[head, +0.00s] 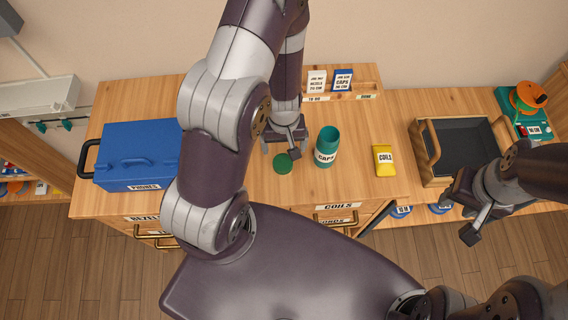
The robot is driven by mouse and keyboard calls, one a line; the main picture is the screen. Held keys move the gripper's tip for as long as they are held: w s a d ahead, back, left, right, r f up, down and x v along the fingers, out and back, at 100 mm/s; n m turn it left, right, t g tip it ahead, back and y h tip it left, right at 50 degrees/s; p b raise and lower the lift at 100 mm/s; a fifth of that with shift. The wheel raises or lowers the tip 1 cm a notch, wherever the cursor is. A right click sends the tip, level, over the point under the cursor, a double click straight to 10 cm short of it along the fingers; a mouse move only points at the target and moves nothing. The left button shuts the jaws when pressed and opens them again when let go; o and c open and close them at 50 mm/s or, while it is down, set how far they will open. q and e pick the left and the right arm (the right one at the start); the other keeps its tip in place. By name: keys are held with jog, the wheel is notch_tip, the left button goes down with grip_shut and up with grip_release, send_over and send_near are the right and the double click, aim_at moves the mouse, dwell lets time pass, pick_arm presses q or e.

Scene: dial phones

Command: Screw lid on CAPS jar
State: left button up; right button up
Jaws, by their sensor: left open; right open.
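The CAPS jar (326,148) is a teal, open-topped cylinder with a white label, upright on the wooden worktop. A dark green round lid (283,164) lies on the worktop to the left of the jar, apart from it. My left gripper (281,152) is open and points down just above and behind the lid. I cannot tell whether its fingers touch the lid. My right gripper (470,236) is open and empty, off the front edge of the worktop at the right.
A yellow COILS packet (384,160) lies right of the jar. A black-lined wooden tray (462,148) and a green device with an orange reel (526,100) stand further right. A blue PHONES box (137,155) sits at left. A card rack (363,97) stands behind.

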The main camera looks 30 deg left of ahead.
aim_at(283, 162)
pick_arm(q)
notch_tip(283, 162, down, 3)
jog(key=shift+r+b, duration=0.1)
jog(key=shift+b, duration=0.5)
jog(key=shift+s+f+b, duration=0.2)
jog(key=shift+f+b, duration=0.15)
jog(key=shift+f, duration=0.05)
jog(key=shift+s, duration=0.2)
jog(key=shift+w+f, duration=0.15)
jog(key=shift+w, duration=0.1)
notch_tip(283, 162, down, 5)
jog(key=b, duration=0.4)
jog(key=shift+a, duration=0.1)
jog(key=shift+f, duration=0.15)
pick_arm(e)
notch_tip(283, 162, down, 8)
jog(key=shift+s+r, duration=0.2)
jog(key=shift+s, duration=0.05)
jog(key=shift+s, duration=0.1)
pick_arm(q)
jog(key=c, duration=1.1)
